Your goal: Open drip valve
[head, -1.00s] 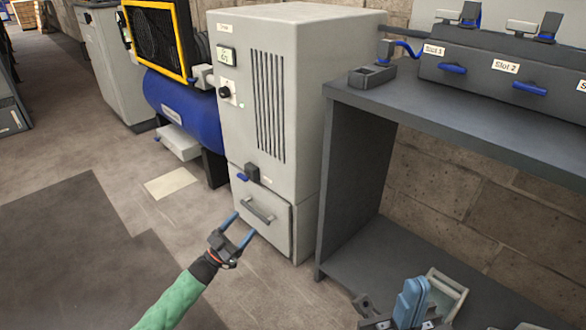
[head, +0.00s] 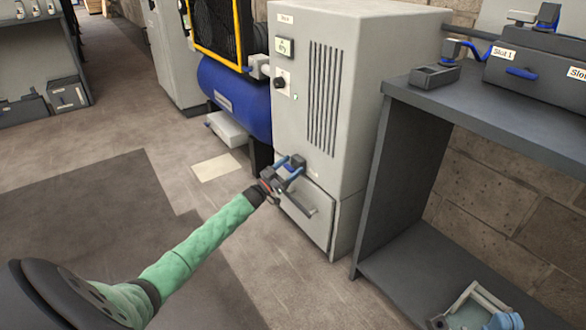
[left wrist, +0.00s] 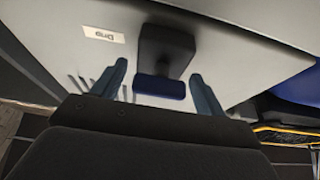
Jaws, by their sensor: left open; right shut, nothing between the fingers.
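The drip valve is a dark block (head: 297,162) on the lower front of the grey cabinet, above a panel with a bar handle. In the left wrist view the valve's dark body (left wrist: 166,45) carries a short blue lever (left wrist: 160,88), beside a "Drip" label (left wrist: 104,34). My left gripper (head: 287,171) is open at the valve. Its fingers (left wrist: 159,75) stand on either side of the lever, with a gap visible on both sides. In the head view the gripper partly covers the valve.
The grey cabinet (head: 350,90) has a knob (head: 280,83) above the valve. A blue tank (head: 236,100) stands left of it. A dark bench (head: 480,105) with slotted units stands at right. Floor in front of the cabinet is open.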

